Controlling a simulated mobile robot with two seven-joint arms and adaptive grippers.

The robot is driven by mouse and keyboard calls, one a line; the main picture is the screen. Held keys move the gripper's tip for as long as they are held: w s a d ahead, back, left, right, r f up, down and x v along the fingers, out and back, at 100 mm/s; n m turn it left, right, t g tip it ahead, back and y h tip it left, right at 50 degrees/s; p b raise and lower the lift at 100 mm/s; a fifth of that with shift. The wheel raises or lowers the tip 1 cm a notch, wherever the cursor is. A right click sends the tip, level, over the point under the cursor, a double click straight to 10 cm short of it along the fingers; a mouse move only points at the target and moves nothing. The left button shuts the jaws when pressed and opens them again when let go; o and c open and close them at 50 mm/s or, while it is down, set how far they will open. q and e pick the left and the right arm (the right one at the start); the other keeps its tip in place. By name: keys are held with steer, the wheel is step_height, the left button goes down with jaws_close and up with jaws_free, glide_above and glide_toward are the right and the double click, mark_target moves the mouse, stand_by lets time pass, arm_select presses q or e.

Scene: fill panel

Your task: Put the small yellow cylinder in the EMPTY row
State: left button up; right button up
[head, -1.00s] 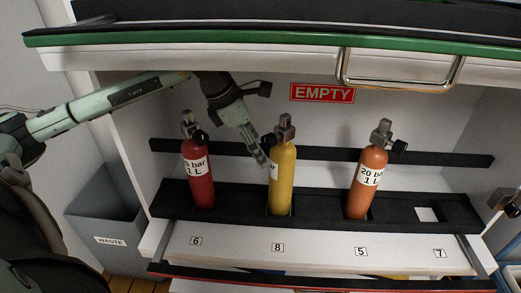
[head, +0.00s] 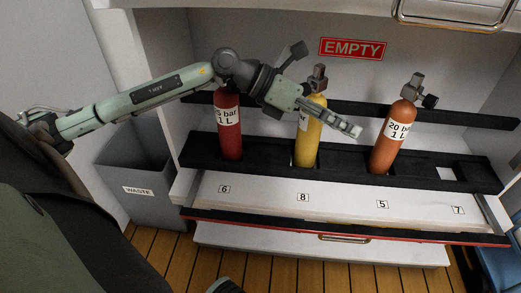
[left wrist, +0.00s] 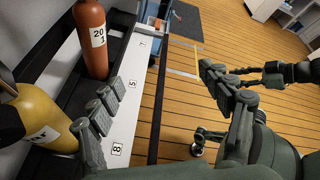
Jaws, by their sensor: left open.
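The yellow cylinder (head: 308,145) stands upright in the rack slot above label 8, in the row under the red EMPTY sign (head: 352,48). It also shows at the left edge of the left wrist view (left wrist: 42,112), partly cut off. My left gripper (head: 345,127) is open and reaches across the front of the yellow cylinder, hiding part of it. In the left wrist view its fingers (left wrist: 160,98) are spread wide with nothing between them, and one finger is close beside the yellow cylinder. I cannot tell whether they touch.
A red cylinder (head: 229,130) stands above label 6, partly behind my left arm. The slot above label 7 (head: 447,174) is free. A grey WASTE bin (head: 140,207) is at the left. A drawer handle (head: 455,18) hangs at upper right.

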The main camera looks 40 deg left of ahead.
arm_select(q)
steer(key=d+r+n+t+h, duration=0.4)
steer(key=r+n+t, duration=0.4)
steer(key=n, duration=0.2)
steer(key=a+f+n+t+y, duration=0.2)
steer(key=a+f+n+y, duration=0.2)
steer(key=a+n+y, duration=0.5)
steer(key=a+f+n+t+y, duration=0.1)
steer(key=a+f+n+y, duration=0.35)
steer(key=n, duration=0.85)
steer(key=s+d+f+n+g+y, duration=0.2)
steer(key=s+f+n+g, duration=0.6)
steer(key=s+f, duration=0.8)
step_height(320, 180, down, 4)
steer(key=shift+d+r+g+y, duration=0.2)
steer(key=shift+d+g+y, duration=0.2)
steer(key=shift+g, duration=0.8)
steer(key=shift+w, duration=0.1)
